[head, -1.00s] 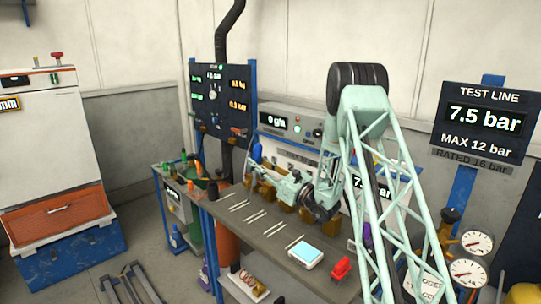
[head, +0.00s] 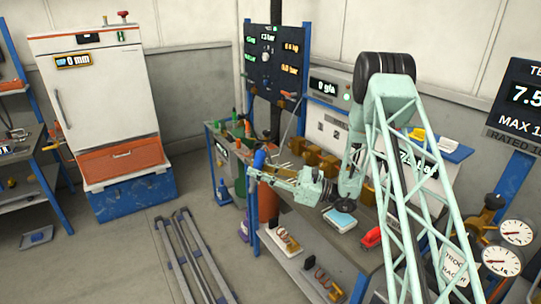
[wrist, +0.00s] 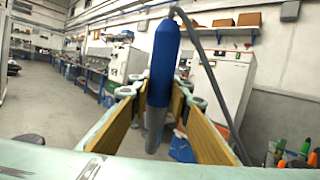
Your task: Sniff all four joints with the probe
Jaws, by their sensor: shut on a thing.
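My gripper (head: 258,173) is shut on the blue probe (head: 260,159), above the near left end of the bench. In the wrist view the probe (wrist: 164,60) stands roughly upright between the gold-padded fingers of my gripper (wrist: 161,98), its grey end pointing down. A dark hose runs from its top. Several brass fittings (head: 327,163), which may be the joints, sit along the back of the bench, apart from the probe. My arm hides some of them.
The instrument box (head: 331,90) behind the bench has a lit display. A dark gauge panel (head: 277,60) stands at the bench's far left. A white tablet-like device (head: 340,219) and a red item (head: 371,237) lie on the bench. Metal rails (head: 190,255) lie on the floor.

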